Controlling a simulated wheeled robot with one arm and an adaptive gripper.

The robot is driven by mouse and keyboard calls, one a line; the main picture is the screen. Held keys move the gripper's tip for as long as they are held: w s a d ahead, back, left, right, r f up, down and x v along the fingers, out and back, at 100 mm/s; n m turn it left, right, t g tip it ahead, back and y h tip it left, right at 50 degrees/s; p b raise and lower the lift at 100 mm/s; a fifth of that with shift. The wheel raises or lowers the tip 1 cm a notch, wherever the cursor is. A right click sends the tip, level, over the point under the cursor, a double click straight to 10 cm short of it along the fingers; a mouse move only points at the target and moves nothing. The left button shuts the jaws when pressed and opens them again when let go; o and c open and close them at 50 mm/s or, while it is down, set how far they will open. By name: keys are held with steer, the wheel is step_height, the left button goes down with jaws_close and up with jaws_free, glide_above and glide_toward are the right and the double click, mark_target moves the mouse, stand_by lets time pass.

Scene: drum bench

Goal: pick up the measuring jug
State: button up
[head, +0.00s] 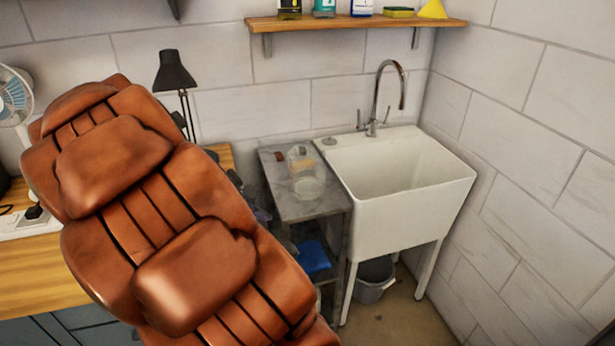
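A clear, see-through jug (308,186), which looks like the measuring jug, stands upright on the grey-topped side stand (316,208), left of the sink. It looks empty, and its handle and markings are too faint to make out. My gripper is not in view, so its distance from the jug and what it holds cannot be told.
A large brown padded, leather-like shape (190,215) fills the left foreground and hides part of the wooden bench (40,275). A white sink (400,195) with a tall tap (390,95) adjoins the stand. A small brown object (280,155) lies behind the jug.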

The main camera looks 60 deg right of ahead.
mark_target(309, 176)
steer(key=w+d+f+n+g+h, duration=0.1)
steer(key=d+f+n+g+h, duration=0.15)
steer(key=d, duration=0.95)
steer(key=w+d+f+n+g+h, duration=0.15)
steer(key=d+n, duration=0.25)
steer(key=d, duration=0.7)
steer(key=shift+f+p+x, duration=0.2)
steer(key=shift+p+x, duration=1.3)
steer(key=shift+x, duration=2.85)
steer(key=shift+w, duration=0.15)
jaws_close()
